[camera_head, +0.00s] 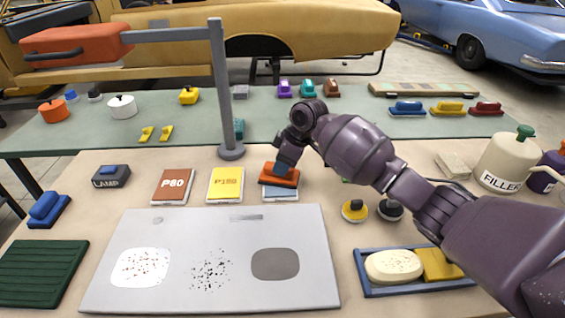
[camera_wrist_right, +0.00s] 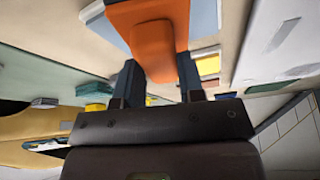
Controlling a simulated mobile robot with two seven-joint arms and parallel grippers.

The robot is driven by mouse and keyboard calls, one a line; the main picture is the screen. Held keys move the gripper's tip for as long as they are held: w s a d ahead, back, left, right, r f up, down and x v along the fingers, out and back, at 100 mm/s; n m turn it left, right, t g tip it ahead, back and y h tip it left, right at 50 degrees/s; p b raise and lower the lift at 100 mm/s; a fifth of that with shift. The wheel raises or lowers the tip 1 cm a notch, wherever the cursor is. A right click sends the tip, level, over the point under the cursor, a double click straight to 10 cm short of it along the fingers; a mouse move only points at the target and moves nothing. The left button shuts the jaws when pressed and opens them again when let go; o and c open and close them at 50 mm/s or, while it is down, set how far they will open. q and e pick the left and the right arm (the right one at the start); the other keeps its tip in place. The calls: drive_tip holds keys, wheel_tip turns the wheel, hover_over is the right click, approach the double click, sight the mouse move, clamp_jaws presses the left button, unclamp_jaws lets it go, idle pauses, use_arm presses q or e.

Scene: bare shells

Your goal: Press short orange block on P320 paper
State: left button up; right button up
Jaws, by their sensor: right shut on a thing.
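The short orange block (camera_head: 287,181) sits over a pale blue paper pad (camera_head: 281,196), whose label is hidden under it. My right gripper (camera_head: 283,166) is shut on the block's raised grip from above. In the right wrist view the fingers of my right gripper (camera_wrist_right: 157,68) stand on both sides of the orange block's grip (camera_wrist_right: 156,42), with the pale pad edge (camera_wrist_right: 100,18) beyond. Block and pad look in contact or nearly so; I cannot tell which. My left gripper is not in view.
The P80 pad (camera_head: 173,185) and P150 pad (camera_head: 226,184) lie to the left. A grey panel (camera_head: 215,290) with spotted patches lies in front. A blue tray (camera_head: 367,291) with sponges is at front right. A grey lamp post (camera_head: 221,90) stands behind the pads.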

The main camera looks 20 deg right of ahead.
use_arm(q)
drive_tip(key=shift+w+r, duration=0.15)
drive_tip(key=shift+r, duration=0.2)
use_arm(e)
drive_tip(key=shift+f, duration=0.1)
idle(1.1)
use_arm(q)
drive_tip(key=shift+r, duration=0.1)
use_arm(e)
drive_tip(key=shift+r+p, duration=1.35)
drive_tip(key=shift+r, duration=0.45)
drive_tip(key=shift+r+p, duration=1.35)
drive_tip(key=shift+r, duration=0.5)
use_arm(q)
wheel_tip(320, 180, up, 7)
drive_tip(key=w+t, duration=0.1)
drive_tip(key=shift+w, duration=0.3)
use_arm(e)
drive_tip(key=shift+f, duration=0.1)
